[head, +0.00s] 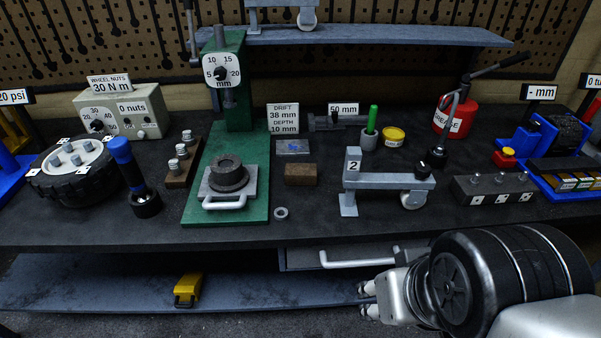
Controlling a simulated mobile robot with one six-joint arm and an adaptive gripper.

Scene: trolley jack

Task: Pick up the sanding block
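A brown rectangular block (300,174), which looks like the sanding block, lies flat on the dark bench top. It sits between the green press and the grey trolley jack frame marked 2 (385,181). My gripper (364,298) is at the lower right, below the bench's front edge and well apart from the block. It points left. The fingertips are small and partly hidden by the gripper body, so I cannot tell how far apart they are. I see nothing held in it.
The green press (238,120) stands left of the block, with a small metal ring (281,213) in front. A blue-marked metal plate (293,147) lies behind the block. An open drawer with a pale handle (355,261) juts below the bench. A yellow object (187,288) lies on the lower shelf.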

